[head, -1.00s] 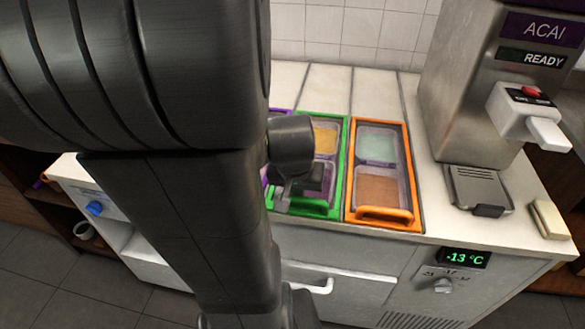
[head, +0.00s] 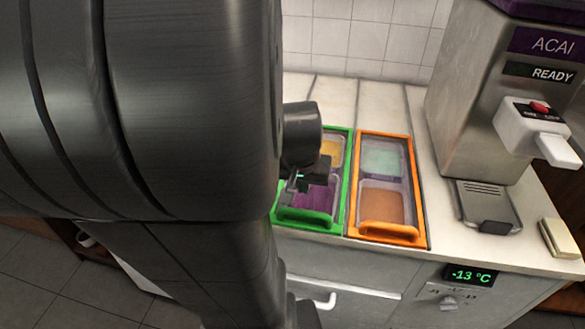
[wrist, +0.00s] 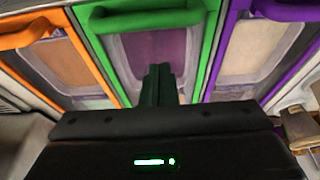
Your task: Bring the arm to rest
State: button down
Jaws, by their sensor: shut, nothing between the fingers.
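My gripper (head: 298,184) is in the head view above the front part of the green-framed bin, partly hidden by my arm. In the wrist view my gripper (wrist: 162,72) has its fingers together in front of the green bin (wrist: 210,50), with nothing between them. My arm's large dark links fill the left half of the head view and hide much of the counter.
The green bin (head: 345,195) and the orange bin (head: 353,215) sit side by side in the counter. A purple bin (wrist: 215,60) shows in the wrist view. The acai machine (head: 470,110) stands at the right, with a drip tray (head: 487,205) below its lever.

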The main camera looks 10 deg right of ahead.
notch_tip(320, 180, up, 5)
send_over(301, 219)
jog(key=w, duration=0.1)
jog(key=shift+w+d+r+p, duration=0.1)
jog(key=shift+d+p, duration=0.05)
jog(key=shift+p, duration=0.15)
jog(key=b+x, duration=0.1)
jog(key=x, duration=0.8)
jog(key=shift+f, duration=0.3)
jog(key=s, duration=0.1)
jog(key=s+a, duration=0.1)
jog(key=s, duration=0.1)
jog(key=shift+s+a+r, duration=0.15)
jog(key=shift+a+r, duration=0.1)
jog(key=shift+f, duration=0.1)
jog(key=shift+s+f, duration=0.1)
jog(key=shift+s, duration=0.05)
